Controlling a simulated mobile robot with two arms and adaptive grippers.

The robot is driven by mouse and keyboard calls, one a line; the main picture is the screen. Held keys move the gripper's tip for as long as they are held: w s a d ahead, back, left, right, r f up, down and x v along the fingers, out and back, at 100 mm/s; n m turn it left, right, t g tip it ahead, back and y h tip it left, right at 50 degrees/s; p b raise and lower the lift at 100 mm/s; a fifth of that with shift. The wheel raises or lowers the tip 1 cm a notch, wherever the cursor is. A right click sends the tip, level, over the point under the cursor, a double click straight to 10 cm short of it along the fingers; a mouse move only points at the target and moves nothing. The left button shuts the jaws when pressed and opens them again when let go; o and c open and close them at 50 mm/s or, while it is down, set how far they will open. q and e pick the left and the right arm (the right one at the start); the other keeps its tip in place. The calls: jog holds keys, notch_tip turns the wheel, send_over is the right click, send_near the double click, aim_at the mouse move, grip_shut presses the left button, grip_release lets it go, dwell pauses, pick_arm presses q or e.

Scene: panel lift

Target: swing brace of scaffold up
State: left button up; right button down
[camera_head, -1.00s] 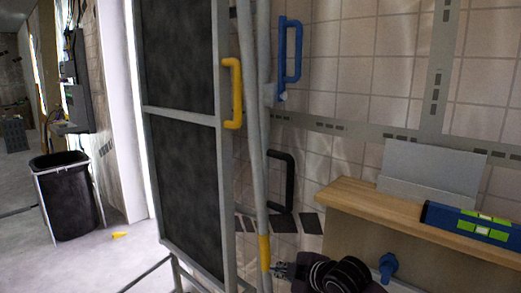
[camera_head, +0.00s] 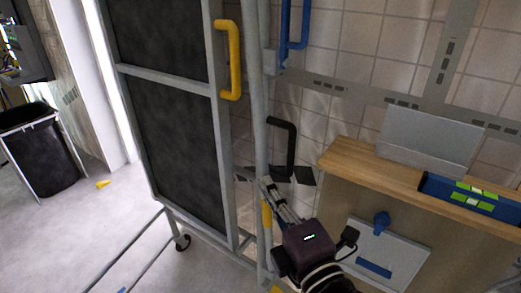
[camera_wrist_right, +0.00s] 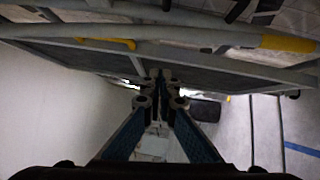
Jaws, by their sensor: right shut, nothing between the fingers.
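An upright grey pole (camera_head: 259,120) with a yellow band (camera_head: 267,214) near its lower end stands right of the dark framed panel (camera_head: 178,140); it looks like the scaffold's brace. My right gripper (camera_head: 268,186) is shut and empty. Its fingers point up and left, overlapping the pole just above the yellow band; I cannot tell whether they touch it. In the right wrist view the shut fingertips (camera_wrist_right: 161,82) lie below the grey bars, and a yellow band (camera_wrist_right: 290,43) shows at right, away from them. My left gripper is not in view.
The panel frame has a yellow handle (camera_head: 236,60). A blue handle (camera_head: 284,35) and black handle (camera_head: 291,150) are near the tiled wall. A wooden ledge (camera_head: 345,158) with a blue level (camera_head: 470,194) stands right. A black bin (camera_head: 42,155) is left; floor between is mostly clear.

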aim_at(260, 151)
jog(key=shift+w+d+p+x, duration=0.15)
jog(key=shift+d+p+x, duration=0.3)
jog(key=shift+x, duration=1.45)
jog(key=shift+w+d+p+x, duration=0.15)
jog(key=shift+d+p+x, duration=0.3)
jog(key=shift+x, duration=1.45)
jog(key=shift+w+d+p+x, duration=0.15)
jog(key=shift+d+p+x, duration=0.3)
jog(key=shift+x, duration=1.4)
jog(key=shift+a+r, duration=0.1)
jog(key=shift+r, duration=0.05)
